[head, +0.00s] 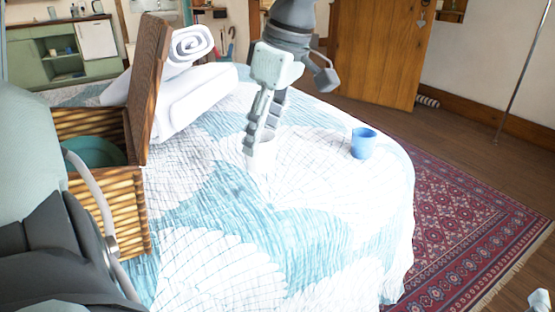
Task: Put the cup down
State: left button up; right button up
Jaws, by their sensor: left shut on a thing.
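A white cup (265,158) is at the fingertips of my left gripper (256,143), over the middle of the bed. The gripper points down and is shut on the cup; its fingers hide part of the cup. The pale cup blends with the quilt, so I cannot tell whether its base touches the bed. A blue cup (363,143) stands upright on the bed to the right, apart from the gripper. My right gripper is not clearly in view.
The bed (222,270) has a blue and white patterned quilt with free room in front. An open wicker basket (122,205) with a raised lid stands at left, a teal thing inside. Rolled white towels (195,95) lie behind it. A red rug (465,215) lies right of the bed.

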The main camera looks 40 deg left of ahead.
pick_arm(q)
jog(key=w+f, duration=0.1)
jog(key=f, duration=0.1)
jog(key=w+f, duration=0.2)
jog(key=w+a+f, duration=0.1)
jog(key=w+f, duration=0.1)
jog(key=f, duration=0.1)
jog(key=shift+b, duration=0.4)
pick_arm(e)
jog(key=r, duration=0.1)
jog(key=s+r+t+y, duration=0.1)
jog(key=a+r+t, duration=0.1)
jog(key=r, duration=0.1)
jog(key=shift+s+a+r, duration=0.1)
jog(key=shift+s, duration=0.1)
pick_arm(q)
jog(key=shift+f, duration=0.1)
jog(key=shift+f, duration=0.1)
jog(key=o, duration=1.2)
pick_arm(e)
jog(key=shift+r+y, duration=0.3)
